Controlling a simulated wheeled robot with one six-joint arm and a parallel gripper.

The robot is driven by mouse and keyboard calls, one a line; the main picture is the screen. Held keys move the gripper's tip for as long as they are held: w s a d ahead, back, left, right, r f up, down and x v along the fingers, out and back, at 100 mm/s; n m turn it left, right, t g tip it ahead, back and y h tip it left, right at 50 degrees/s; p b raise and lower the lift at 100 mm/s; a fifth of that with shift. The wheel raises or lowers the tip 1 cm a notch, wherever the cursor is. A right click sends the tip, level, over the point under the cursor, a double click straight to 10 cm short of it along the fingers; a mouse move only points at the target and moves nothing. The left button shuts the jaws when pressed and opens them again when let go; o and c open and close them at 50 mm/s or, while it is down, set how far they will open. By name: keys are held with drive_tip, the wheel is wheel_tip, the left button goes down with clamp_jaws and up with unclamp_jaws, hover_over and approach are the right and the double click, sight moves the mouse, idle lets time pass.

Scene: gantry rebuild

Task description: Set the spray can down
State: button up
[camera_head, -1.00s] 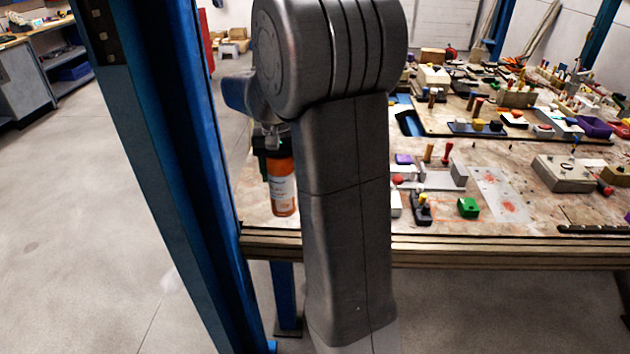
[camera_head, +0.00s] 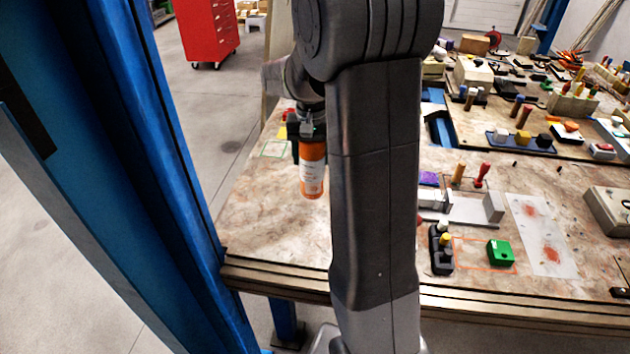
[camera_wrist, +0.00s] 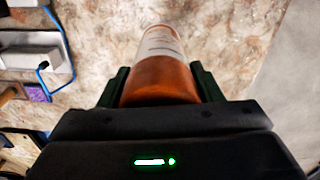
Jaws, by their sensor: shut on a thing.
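The spray can (camera_head: 312,172) is orange with a white label. My gripper (camera_head: 308,140) is shut on its upper part and holds it upright in the head view, over the left part of the workbench (camera_head: 270,215). In the wrist view the can (camera_wrist: 162,75) sits between the two dark fingers of my gripper (camera_wrist: 160,88) and points away over the worn bench top. I cannot tell how far its base is above the surface. My arm hides part of the bench to the right of the can.
A blue post (camera_head: 150,150) stands close on the left. A green box (camera_head: 500,252), a purple block (camera_head: 429,179) and a grey bracket (camera_head: 492,207) lie right of my arm. A red cabinet (camera_head: 208,32) stands behind.

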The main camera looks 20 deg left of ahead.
sight(312, 175)
drive_tip(key=shift+f, duration=3.1)
drive_tip(key=shift+f, duration=0.15)
drive_tip(key=o, duration=1.2)
